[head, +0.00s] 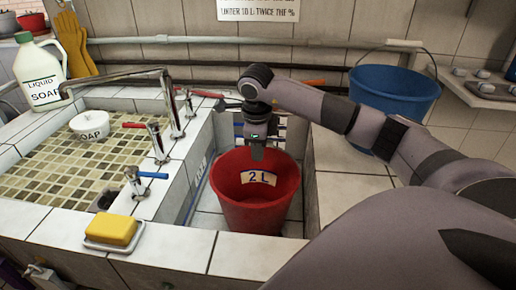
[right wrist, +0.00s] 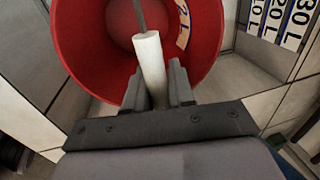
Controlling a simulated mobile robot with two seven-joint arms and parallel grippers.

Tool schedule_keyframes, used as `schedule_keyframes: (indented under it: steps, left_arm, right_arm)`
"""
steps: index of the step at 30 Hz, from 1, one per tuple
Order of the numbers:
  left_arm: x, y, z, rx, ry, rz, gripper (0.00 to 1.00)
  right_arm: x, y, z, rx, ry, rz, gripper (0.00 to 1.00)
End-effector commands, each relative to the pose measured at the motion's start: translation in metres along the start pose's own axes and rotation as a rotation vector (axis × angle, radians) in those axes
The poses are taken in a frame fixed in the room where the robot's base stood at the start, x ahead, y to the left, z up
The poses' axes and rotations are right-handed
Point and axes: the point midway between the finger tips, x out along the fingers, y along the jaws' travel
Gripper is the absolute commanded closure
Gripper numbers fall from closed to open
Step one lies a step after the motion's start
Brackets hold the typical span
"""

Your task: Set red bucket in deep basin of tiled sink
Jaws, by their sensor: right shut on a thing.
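The red bucket (head: 232,206), marked 2 L, is upright inside the deep basin (head: 209,222) of the tiled sink. Whether its bottom touches the basin floor is hard to tell. My right gripper (head: 258,152) is above the bucket's rim, reaching down over it. In the right wrist view my right gripper (right wrist: 158,92) is shut on the white grip (right wrist: 149,55) of the bucket's handle, with the red bucket (right wrist: 90,40) beyond it. My left gripper is not in view.
A shallow tiled basin (head: 60,160) with taps (head: 135,182) lies left of the deep one. Yellow soap (head: 111,230) sits on the front ledge. A soap jug (head: 40,70) stands at back left. A blue bucket (head: 395,90) stands at back right behind my right arm.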

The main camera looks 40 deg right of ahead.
Motion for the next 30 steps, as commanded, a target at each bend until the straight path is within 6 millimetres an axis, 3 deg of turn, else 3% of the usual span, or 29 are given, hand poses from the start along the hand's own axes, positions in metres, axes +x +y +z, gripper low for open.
schedule_keyframes:
  steps: [11, 12, 14, 23, 26, 30]
  left_arm:
    - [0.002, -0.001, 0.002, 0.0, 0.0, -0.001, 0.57]
    - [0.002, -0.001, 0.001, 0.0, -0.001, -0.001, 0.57]
    - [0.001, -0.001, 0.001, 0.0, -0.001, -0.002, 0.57]
    - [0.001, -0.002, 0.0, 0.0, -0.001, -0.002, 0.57]
    - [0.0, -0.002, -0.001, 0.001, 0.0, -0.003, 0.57]
    - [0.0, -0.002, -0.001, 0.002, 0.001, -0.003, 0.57]
  right_arm:
    - [0.005, 0.001, 0.0, 0.001, -0.003, -0.002, 1.0]
    - [0.005, 0.001, 0.0, 0.0, -0.001, 0.0, 0.67]
    - [0.005, 0.001, 0.0, 0.0, -0.001, 0.0, 0.51]
    - [0.004, 0.001, 0.0, 0.0, -0.001, 0.0, 0.51]
    - [-0.003, 0.0, 0.001, 0.0, -0.004, -0.002, 0.51]
    - [-0.027, -0.001, 0.001, 0.0, -0.006, -0.004, 0.51]
